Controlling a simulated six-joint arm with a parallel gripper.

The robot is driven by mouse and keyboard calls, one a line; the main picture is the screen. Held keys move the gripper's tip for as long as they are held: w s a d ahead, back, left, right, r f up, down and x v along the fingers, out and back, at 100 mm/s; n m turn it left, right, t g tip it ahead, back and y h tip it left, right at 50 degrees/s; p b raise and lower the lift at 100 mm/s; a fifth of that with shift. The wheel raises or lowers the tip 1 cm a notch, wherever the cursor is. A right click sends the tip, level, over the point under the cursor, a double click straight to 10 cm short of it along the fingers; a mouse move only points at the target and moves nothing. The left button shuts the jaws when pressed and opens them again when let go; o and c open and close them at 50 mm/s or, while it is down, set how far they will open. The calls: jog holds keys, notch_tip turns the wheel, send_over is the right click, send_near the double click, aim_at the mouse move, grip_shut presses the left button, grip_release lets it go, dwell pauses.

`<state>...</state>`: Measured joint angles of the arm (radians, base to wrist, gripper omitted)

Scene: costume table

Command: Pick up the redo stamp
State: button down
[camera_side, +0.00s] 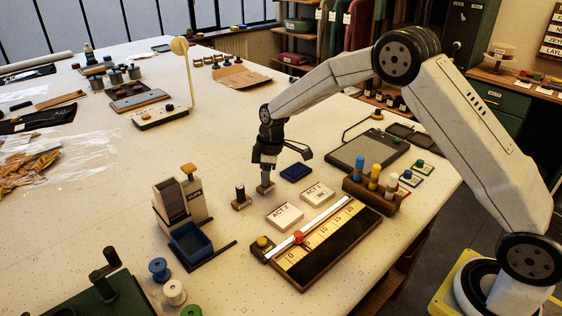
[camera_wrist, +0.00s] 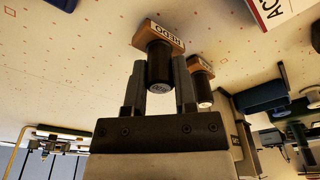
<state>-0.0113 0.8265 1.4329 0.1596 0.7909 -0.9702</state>
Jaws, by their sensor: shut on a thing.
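The redo stamp has a black handle and a wooden base with a label that reads REDO. In the wrist view the stamp (camera_wrist: 160,62) stands between the fingers of my gripper (camera_wrist: 158,88), which is shut on its handle. In the side view my gripper (camera_side: 266,172) points down at the table, with the stamp's wooden base (camera_side: 265,189) just below the fingers. Its base seems to be at or very near the table top; I cannot tell if it touches. A second similar stamp (camera_side: 240,199) stands to the left, and shows behind the right finger in the wrist view (camera_wrist: 200,75).
White ACT 2 (camera_side: 284,216) and ACT 1 (camera_side: 318,193) blocks lie to the front right. A dark blue pad (camera_side: 296,172) lies to the right. A dispenser with a blue bin (camera_side: 190,246) stands front left. The table behind my gripper is mostly clear.

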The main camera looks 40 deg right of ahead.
jog(key=shift+r, duration=0.45)
jog(key=s+r, duration=1.1)
jog(key=s, duration=0.3)
jog(key=shift+d+r, duration=0.15)
jog(key=shift+d, duration=0.1)
